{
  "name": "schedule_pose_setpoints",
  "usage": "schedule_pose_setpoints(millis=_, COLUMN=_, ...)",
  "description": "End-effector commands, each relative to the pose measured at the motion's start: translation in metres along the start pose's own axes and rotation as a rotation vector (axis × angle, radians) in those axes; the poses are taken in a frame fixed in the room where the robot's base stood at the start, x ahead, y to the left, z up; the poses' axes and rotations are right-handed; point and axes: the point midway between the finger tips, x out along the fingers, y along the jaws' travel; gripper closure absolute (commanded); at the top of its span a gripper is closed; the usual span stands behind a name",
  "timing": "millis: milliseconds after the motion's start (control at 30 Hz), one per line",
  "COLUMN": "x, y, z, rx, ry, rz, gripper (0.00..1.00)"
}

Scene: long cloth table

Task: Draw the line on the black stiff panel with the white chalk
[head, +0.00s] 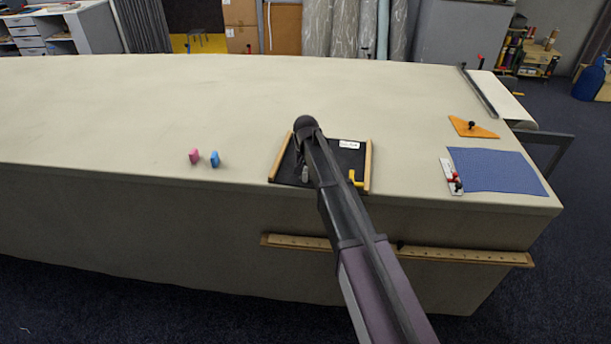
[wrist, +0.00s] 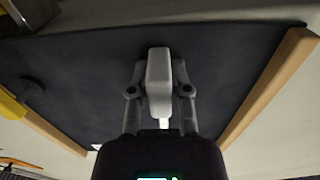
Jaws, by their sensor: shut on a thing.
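The black stiff panel (head: 325,157) lies on the cloth table between two wooden side strips, and its dark surface fills much of the wrist view (wrist: 85,75). My gripper (head: 302,160) is over the panel's left half in the head view. In the wrist view my gripper (wrist: 160,90) is shut on the white chalk (wrist: 158,72), which looks pale grey and blocky, with a small white end below. The held chalk also shows small in the head view (head: 305,174). I cannot tell whether it touches the panel. My arm hides part of the panel.
A yellow clamp (head: 355,179) grips the panel's near right part. A white label (head: 349,144) is at its far right. Pink (head: 194,156) and blue (head: 214,159) blocks stand left of the panel. A blue mat (head: 497,171) and orange triangle (head: 472,127) lie right. The table's left is clear.

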Motion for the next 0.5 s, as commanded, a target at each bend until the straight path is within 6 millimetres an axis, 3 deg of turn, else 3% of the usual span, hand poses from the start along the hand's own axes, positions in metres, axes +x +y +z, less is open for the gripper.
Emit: schedule_pose_setpoints(millis=500, x=-0.001, y=0.0, z=-0.015, rx=0.0, ry=0.0, rz=0.0, gripper=1.0)
